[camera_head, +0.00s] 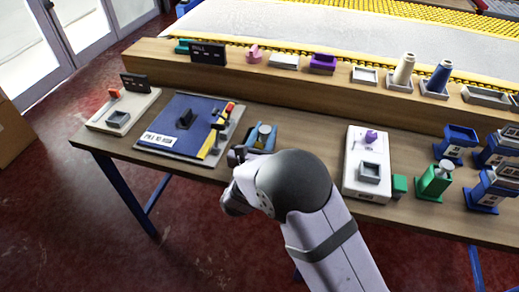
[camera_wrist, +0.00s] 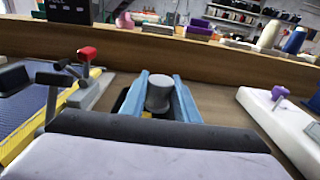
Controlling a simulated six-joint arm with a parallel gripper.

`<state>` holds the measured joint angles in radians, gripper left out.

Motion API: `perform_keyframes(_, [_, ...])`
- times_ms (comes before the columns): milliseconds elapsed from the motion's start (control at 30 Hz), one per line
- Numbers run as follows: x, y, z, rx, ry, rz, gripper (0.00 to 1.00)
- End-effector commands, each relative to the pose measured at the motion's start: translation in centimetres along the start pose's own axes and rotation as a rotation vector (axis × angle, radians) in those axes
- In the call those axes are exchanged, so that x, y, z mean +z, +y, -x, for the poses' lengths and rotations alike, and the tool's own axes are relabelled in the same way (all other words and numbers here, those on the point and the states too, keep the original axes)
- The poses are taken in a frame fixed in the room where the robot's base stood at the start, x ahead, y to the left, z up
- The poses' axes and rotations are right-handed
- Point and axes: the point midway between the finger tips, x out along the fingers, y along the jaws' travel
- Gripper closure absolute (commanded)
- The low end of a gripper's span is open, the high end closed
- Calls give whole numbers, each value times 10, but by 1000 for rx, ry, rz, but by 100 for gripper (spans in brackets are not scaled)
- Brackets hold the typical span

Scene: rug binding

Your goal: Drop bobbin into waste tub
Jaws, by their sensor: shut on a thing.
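My gripper (camera_wrist: 158,98) is in the middle of the wrist view, with its two blue fingers shut on a grey bobbin (camera_wrist: 160,92). The bobbin stands upright between the fingers and also shows as a small cylinder (camera_head: 263,133) in the head view. The gripper is over the front part of the wooden bench, between the blue mat and the white block. A dark edge (camera_wrist: 119,99) shows beside the left finger, partly hidden; I cannot tell whether it is the waste tub. No other thing is clearly marked as that tub.
A blue mat board (camera_head: 178,120) with a red-topped lever is left of the gripper. A white block (camera_head: 355,185) with a purple knob is on the right. Blue stands (camera_head: 461,139) and a green stand (camera_head: 432,184) are farther right. A raised wooden shelf (camera_head: 225,65) runs behind.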

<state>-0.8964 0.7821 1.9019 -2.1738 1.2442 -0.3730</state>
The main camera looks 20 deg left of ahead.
Motion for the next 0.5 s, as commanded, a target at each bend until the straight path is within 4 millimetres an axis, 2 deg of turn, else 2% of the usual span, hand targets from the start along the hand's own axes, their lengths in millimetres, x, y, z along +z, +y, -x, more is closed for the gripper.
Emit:
perform_keyframes(133, [-9, 0, -1, 0, -1, 0, 94])
perform_keyframes(433, [-10, 0, -1, 0, -1, -1, 94])
perform_keyframes(467, [-10, 0, -1, 0, -1, 0, 70])
perform_keyframes(500, [-10, 0, -1, 0, -1, 0, 60])
